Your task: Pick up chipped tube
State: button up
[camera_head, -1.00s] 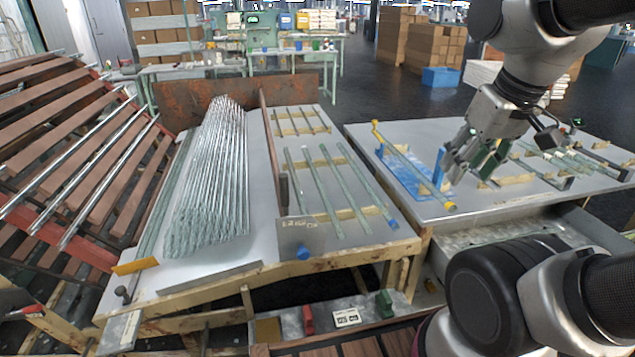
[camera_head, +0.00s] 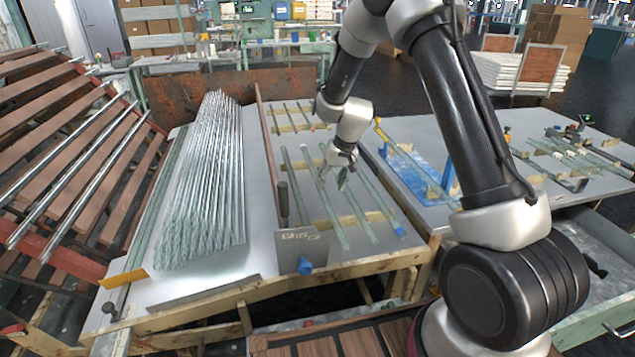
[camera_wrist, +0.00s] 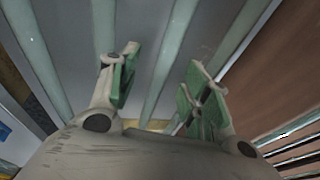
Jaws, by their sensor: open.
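Several pale green glass tubes lie apart across wooden rails on the middle table; one shows below my gripper (camera_head: 330,212) in the head view. I cannot tell which tube is chipped. My gripper (camera_head: 341,180) hangs over these tubes, pointing down, and hides parts of them. In the wrist view my gripper (camera_wrist: 158,92) has its green-padded fingers apart with nothing held. One tube (camera_wrist: 168,62) runs through the gap between the fingers. Another tube (camera_wrist: 104,28) passes behind the left finger, and one more (camera_wrist: 240,32) lies to the right.
A dense stack of glass tubes (camera_head: 207,180) lies left of a rusty upright divider (camera_head: 267,135). A small metal plate (camera_head: 300,250) stands at the table's front. A blue fixture (camera_head: 405,172) and more tubes are on the right table. A slatted rack (camera_head: 65,150) stands at far left.

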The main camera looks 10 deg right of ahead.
jog(key=w+r+t, duration=0.2)
jog(key=w, duration=0.3)
jog(key=x, duration=0.7)
jog(key=shift+a+f, duration=0.15)
jog(key=shift+a, duration=0.05)
grip_shut()
